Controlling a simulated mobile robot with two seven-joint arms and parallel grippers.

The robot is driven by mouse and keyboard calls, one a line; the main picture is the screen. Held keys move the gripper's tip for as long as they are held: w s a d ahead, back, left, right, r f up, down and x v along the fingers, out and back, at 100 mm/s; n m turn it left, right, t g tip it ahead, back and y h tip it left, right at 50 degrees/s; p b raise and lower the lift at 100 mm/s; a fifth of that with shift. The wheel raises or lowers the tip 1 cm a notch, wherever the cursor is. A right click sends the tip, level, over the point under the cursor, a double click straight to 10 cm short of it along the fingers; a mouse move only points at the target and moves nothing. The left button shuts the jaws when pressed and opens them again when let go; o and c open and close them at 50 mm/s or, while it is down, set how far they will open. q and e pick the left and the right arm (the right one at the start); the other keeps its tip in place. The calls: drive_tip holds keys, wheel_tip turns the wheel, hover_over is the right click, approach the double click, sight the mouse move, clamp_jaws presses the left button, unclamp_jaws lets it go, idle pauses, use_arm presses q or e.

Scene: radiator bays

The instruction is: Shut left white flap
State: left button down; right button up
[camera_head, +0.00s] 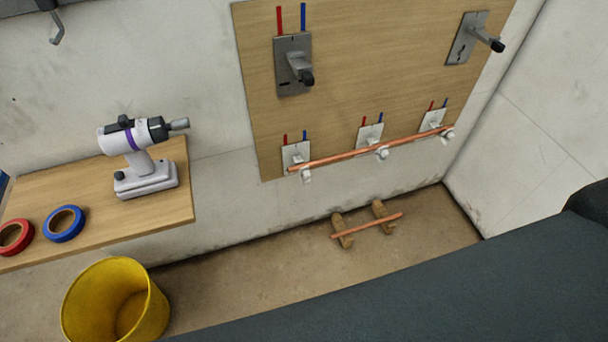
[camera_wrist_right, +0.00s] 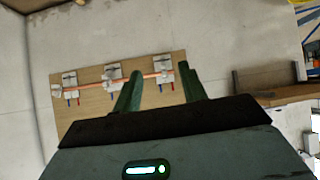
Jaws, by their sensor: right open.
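The left white bracket (camera_head: 294,154) is on the wooden board, with its small white flap (camera_head: 306,174) at the left end of a copper pipe (camera_head: 350,155). The flap hangs just below the pipe; how far open it is, I cannot tell. The same bracket shows in the right wrist view (camera_wrist_right: 166,66), at the pipe's right end. My right gripper (camera_wrist_right: 158,73) is open, its two green fingers spread either side of this bracket in that view and apparently short of the board. My left gripper is not in view.
Two similar white brackets (camera_head: 369,136) (camera_head: 432,120) hold the pipe further right. Grey plates with levers (camera_head: 293,65) (camera_head: 466,38) sit above. A yellow bucket (camera_head: 115,300) stands below.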

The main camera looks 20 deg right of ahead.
drive_tip(key=w+f+m+t+h+b, duration=0.1)
drive_tip(key=w+f+t+b, duration=0.1)
drive_tip(key=w+f+b, duration=0.4)
drive_tip(key=w+f+t+b, duration=0.1)
drive_tip(key=w+f+b, duration=0.25)
drive_tip(key=w, duration=0.55)
use_arm(q)
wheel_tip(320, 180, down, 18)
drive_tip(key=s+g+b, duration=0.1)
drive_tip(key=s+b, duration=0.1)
drive_tip(key=b, duration=0.6)
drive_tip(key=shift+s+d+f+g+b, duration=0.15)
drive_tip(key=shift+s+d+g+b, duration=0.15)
drive_tip(key=shift+b, duration=0.1)
use_arm(e)
drive_tip(key=w+a+r+t, duration=0.1)
drive_tip(key=w+t, duration=0.1)
drive_tip(key=w, duration=0.8)
drive_tip(key=w+a+r+t, duration=0.1)
drive_tip(key=w+r+t, duration=0.1)
drive_tip(key=w, duration=0.8)
drive_tip(key=shift+r+t+y, duration=0.2)
drive_tip(key=shift+t+y, duration=0.1)
